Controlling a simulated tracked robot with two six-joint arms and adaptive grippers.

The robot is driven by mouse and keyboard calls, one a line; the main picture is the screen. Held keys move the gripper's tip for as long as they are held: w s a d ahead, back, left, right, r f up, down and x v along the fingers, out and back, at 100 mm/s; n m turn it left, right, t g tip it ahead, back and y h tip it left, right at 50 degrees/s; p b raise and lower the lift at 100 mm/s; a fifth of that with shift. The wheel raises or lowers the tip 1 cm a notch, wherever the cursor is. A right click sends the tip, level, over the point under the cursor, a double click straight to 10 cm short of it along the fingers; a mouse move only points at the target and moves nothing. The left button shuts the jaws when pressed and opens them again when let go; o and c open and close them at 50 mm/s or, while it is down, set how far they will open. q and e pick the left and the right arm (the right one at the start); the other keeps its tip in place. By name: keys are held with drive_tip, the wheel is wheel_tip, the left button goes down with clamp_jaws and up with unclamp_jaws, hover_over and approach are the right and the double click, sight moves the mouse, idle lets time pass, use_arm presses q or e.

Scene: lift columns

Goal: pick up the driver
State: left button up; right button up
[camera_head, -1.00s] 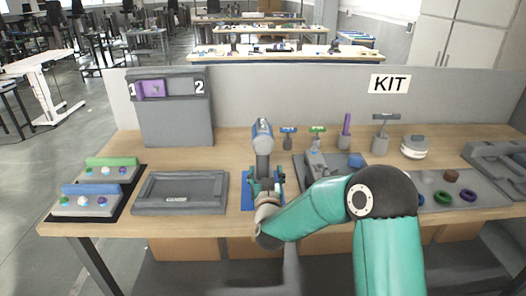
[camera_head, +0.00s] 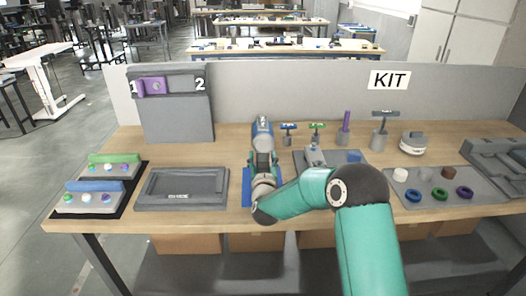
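The driver (camera_head: 262,132), blue and grey, stands at the middle of the workbench, behind a blue mat (camera_head: 247,188). My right gripper (camera_head: 263,158) is at its lower, near part, with fingers showing on both sides of it. The gripper and wrist hide the driver's lower end, so I cannot tell whether the fingers touch it or are closed. My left gripper is not in view.
A grey tray (camera_head: 152,202) lies left of the mat. A grey panel (camera_head: 175,122) marked 1 and 2 stands behind it. Small tools in holders (camera_head: 379,140) stand at the back right. A parts plate (camera_head: 480,202) with coloured rings lies at the right.

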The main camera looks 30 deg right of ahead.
clamp_jaws()
drive_tip(key=shift+r, duration=0.2)
